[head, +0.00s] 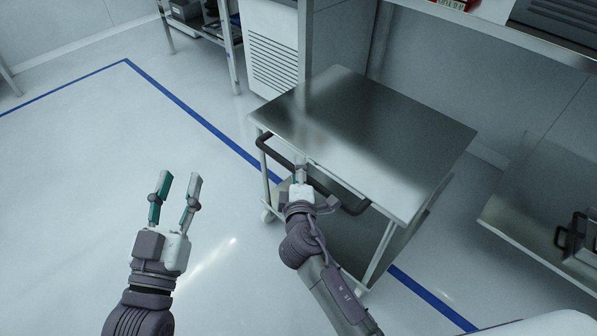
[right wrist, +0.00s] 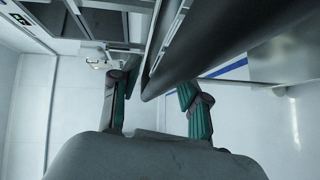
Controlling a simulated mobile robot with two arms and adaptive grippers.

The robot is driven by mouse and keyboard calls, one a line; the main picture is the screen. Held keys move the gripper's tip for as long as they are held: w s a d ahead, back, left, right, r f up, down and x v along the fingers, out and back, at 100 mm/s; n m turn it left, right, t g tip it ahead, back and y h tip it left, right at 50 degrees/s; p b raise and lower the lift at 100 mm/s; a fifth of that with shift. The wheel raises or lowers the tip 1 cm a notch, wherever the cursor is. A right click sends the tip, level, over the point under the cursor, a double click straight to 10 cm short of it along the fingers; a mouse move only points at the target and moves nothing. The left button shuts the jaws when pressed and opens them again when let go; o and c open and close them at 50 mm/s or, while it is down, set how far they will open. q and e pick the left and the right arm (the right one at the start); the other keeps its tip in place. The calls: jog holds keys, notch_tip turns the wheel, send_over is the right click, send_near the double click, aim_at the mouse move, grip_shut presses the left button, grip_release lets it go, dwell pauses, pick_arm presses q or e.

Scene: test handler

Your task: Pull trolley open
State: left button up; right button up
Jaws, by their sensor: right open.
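The trolley has a bare, shiny metal top (head: 370,130) and a lower shelf. Its black handle bar (head: 268,148) runs along the near side. My right gripper (head: 301,168) is at the middle of this handle and hides part of it. In the right wrist view the handle (right wrist: 215,45) passes between the two spread fingers of my right gripper (right wrist: 155,105), which is open around it. I cannot tell whether the fingers touch it. My left gripper (head: 178,185) is open and empty above the floor, left of the trolley.
A blue floor line (head: 190,115) runs under the trolley. A white cabinet with vents (head: 275,60) stands behind it. A metal shelf (head: 545,200) with a dark-handled item is at the right. The floor (head: 70,190) at left is clear.

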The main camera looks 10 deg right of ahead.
jog(key=s+a+r, duration=0.1)
jog(key=s, duration=1)
jog(key=shift+s+a+r, duration=0.2)
jog(key=shift+s+r, duration=0.15)
jog(key=shift+s, duration=0.05)
